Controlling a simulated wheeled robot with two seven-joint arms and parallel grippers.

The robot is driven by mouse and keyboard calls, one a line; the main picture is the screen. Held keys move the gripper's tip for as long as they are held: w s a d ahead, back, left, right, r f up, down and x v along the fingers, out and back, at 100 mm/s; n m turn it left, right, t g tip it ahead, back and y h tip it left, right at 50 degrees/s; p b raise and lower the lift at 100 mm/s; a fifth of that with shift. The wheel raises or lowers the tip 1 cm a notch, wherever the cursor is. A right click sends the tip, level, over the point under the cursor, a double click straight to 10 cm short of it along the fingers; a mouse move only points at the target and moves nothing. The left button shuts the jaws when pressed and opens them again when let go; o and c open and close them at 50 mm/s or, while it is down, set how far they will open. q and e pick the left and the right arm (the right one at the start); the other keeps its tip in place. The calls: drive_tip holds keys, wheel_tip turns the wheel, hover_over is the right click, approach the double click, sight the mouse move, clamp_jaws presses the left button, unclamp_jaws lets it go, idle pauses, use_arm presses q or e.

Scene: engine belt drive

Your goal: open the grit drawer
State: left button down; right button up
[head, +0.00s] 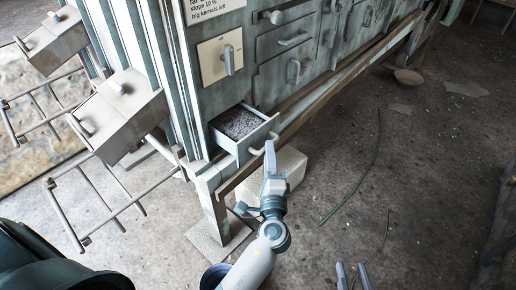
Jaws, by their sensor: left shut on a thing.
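The grit drawer (252,141) is low at the left end of the pale green cabinet in the head view. It is pulled out from the cabinet front, and grey grit (238,122) shows inside it. A light curved handle (258,149) is on the drawer's front. My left gripper (269,147) is at this handle and shut on it, hiding part of it. My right gripper (352,272) shows only its fingertips at the bottom edge. They are apart with nothing between them.
A pale block (288,172) stands on the floor beneath the drawer, beside my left gripper. A wooden rail (330,88) runs along the cabinet front. Metal boxes (120,112) on frames stand at left. The concrete floor at right is mostly clear, with a thin cable (372,165).

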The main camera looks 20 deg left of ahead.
use_arm(q)
drive_tip(key=shift+s+d, duration=0.25)
drive_tip(key=shift+d, duration=0.45)
drive_tip(key=c, duration=1.8)
unclamp_jaws()
use_arm(e)
drive_tip(key=shift+w+a+r+t, duration=0.1)
drive_tip(key=shift+a+r+t, duration=0.1)
drive_tip(key=shift+r+t, duration=0.45)
use_arm(q)
drive_tip(key=shift+o, duration=0.2)
use_arm(e)
drive_tip(key=shift+r, duration=0.15)
